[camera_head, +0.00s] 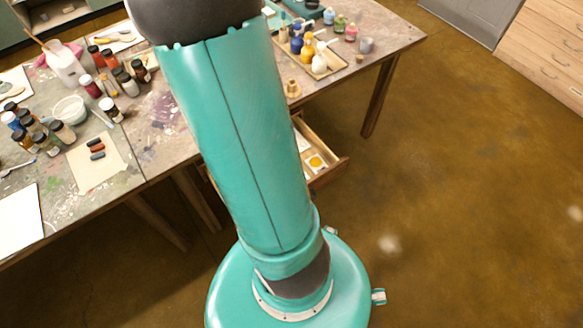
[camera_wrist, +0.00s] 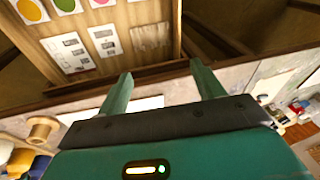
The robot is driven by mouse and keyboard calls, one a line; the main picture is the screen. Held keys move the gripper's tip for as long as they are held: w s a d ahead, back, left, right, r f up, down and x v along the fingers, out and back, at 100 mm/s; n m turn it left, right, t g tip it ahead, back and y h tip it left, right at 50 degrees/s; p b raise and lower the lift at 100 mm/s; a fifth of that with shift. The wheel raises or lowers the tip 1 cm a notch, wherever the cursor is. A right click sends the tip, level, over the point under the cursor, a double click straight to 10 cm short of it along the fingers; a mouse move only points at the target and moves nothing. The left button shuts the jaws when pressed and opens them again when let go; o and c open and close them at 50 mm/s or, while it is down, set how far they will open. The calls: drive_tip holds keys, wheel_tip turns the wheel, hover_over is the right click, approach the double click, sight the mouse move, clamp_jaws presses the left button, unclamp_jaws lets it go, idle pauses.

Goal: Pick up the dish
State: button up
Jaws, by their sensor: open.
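A small white round dish (camera_head: 70,109) stands on the paint-stained table at the left in the head view, among bottles. I cannot tell surely that it is the dish meant. My gripper (camera_wrist: 160,70) shows in the wrist view, with its two teal fingers apart and nothing between them. Beyond the fingertips is the open wooden drawer (camera_wrist: 148,14) holding colour cards. No dish is clear in the wrist view. In the head view my own arm hides part of the table, and the gripper itself is out of sight.
The table (camera_head: 154,120) carries several paint bottles, cream paper with dark sticks (camera_head: 96,150), and a tray of jars (camera_head: 318,70) at the back right. The open drawer (camera_head: 328,174) juts out below the table. A wooden cabinet (camera_head: 545,60) stands far right. The floor between is clear.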

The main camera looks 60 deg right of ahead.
drive_tip(key=s+d+f+m+g+h, duration=0.1)
drive_tip(key=s+d+f+m+g, duration=0.15)
drive_tip(key=s+d+f, duration=1.05)
drive_tip(key=shift+n, duration=0.45)
drive_tip(key=f, duration=0.2)
drive_tip(key=s+a+f, duration=0.1)
drive_tip(key=f, duration=0.1)
drive_tip(key=a+f, duration=0.1)
drive_tip(key=f, duration=0.1)
drive_tip(key=shift+s+a+f, duration=0.1)
drive_tip(key=shift+s+f, duration=0.05)
drive_tip(key=shift+f, duration=0.25)
drive_tip(key=shift+w+f, duration=0.2)
drive_tip(key=shift+f, duration=2.65)
drive_tip(key=c, duration=0.8)
